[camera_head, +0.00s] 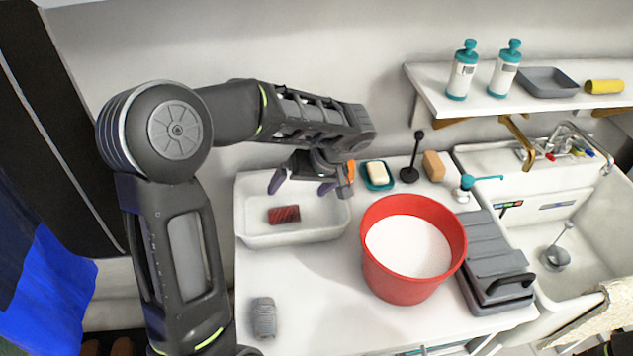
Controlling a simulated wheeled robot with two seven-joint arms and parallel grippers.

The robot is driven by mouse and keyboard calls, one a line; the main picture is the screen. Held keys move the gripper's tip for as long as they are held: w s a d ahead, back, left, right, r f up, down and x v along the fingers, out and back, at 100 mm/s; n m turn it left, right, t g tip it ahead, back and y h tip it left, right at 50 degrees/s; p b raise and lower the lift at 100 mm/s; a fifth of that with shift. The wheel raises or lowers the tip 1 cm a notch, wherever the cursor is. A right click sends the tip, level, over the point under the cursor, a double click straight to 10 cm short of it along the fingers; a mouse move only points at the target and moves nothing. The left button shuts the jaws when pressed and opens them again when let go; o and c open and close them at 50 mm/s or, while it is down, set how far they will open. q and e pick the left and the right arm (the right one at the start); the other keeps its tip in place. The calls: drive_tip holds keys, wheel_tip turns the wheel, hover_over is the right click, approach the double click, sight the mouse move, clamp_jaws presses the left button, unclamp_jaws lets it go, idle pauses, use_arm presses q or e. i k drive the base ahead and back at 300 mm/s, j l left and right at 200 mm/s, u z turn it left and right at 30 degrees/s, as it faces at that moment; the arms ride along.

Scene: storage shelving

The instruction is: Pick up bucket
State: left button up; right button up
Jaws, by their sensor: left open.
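A red bucket (379,270) stands upright on the white counter, right of the middle of the view. Its inside is white; I cannot tell whether that is a lining or contents. My left gripper (300,190) is open and empty. It hangs above the white tray, up and to the left of the bucket, apart from it. My right gripper is not clearly in view; only a dark bit shows at the bottom right corner.
A white tray (262,237) holding a dark red block (284,214) lies left of the bucket. A grey toolbox-like case (494,258) stands close on its right, beside the sink (590,230). A soap dish (379,184) is behind.

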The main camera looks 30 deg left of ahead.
sight(410, 243)
drive_tip(key=k+l, duration=0.8)
drive_tip(key=l, duration=0.1)
